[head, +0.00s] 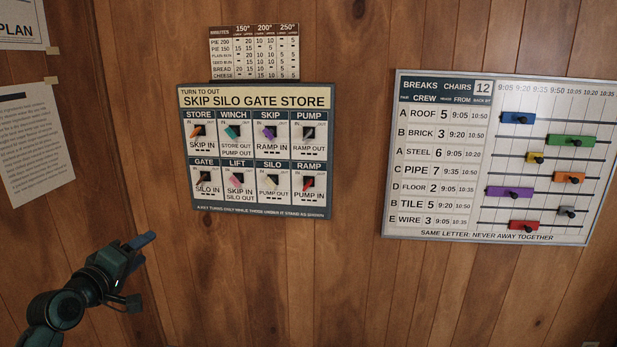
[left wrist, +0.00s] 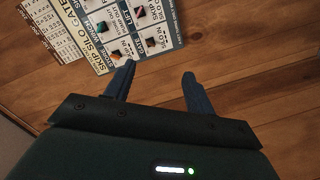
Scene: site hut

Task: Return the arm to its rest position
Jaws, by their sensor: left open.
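My left gripper (head: 143,246) is at the lower left of the head view, in front of the wood wall and below and left of the key board. In the left wrist view its two blue fingers (left wrist: 158,84) are spread apart with nothing between them. The key board (head: 255,212), headed "SKIP SILO GATE STORE", hangs on the wall with two rows of coloured keys. It also shows at the top left of the left wrist view (left wrist: 98,57), apart from the fingers. My right gripper is in neither view.
A breaks board (head: 395,150) with coloured sliders on rails hangs at the right. A minutes chart (head: 254,52) is above the key board. Paper sheets (head: 35,150) are on the left wall, near the corner. Bare wood wall (head: 350,290) lies below the boards.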

